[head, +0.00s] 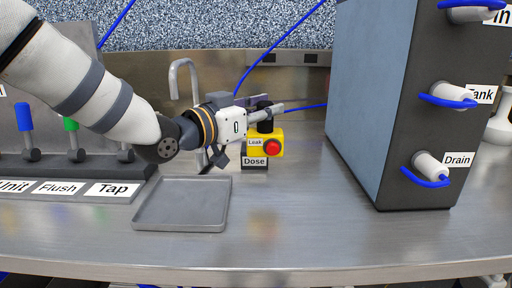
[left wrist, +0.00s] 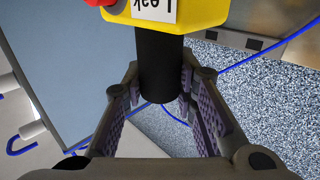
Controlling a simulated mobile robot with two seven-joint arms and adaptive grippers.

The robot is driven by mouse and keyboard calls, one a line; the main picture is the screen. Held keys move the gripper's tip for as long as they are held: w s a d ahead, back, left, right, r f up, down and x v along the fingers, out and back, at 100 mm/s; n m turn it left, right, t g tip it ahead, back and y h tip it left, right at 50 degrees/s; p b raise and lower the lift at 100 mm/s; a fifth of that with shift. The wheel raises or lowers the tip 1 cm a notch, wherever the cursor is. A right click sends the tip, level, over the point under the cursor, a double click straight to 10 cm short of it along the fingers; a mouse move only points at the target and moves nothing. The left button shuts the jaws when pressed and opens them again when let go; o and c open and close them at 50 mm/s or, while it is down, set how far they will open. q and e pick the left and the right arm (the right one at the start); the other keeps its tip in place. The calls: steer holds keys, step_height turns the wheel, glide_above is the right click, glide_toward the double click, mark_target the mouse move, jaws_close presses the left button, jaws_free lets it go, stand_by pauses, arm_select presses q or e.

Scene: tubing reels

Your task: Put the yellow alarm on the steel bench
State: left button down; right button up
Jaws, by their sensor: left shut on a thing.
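The yellow alarm (head: 276,136) has a red button on its front, a "Leak" label and a black stem on top. It looks upright in the head view. My left gripper (head: 268,109) is shut on the black stem. In the left wrist view the stem (left wrist: 158,65) lies between the fingers (left wrist: 165,105), and part of the yellow body (left wrist: 207,12) shows at the top edge. The steel bench (head: 290,225) spreads below. The alarm is at a dark block labelled "Dose" (head: 254,161); I cannot tell whether they touch. My right gripper is not in view.
A grey tray (head: 182,226) lies on the bench left of the alarm. A large blue-and-grey cabinet (head: 365,100) with "Tank" and "Drain" ports stands right. A tap (head: 174,72) and a lever panel (head: 70,185) are on the left. The bench's front middle is clear.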

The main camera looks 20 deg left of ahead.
arm_select(q)
steer(key=w+a+f, duration=0.1)
steer(key=f, duration=0.1)
steer(key=a+f, duration=0.1)
steer(key=f, duration=0.2)
steer(key=w+a+f+b, duration=0.1)
steer(key=f, duration=0.2)
steer(key=shift+w+f, duration=0.15)
steer(key=shift+w, duration=0.15)
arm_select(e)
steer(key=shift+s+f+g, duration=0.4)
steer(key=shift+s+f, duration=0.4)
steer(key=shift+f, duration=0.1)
arm_select(q)
steer(key=c, duration=1.3)
jaws_free()
steer(key=shift+f, duration=0.1)
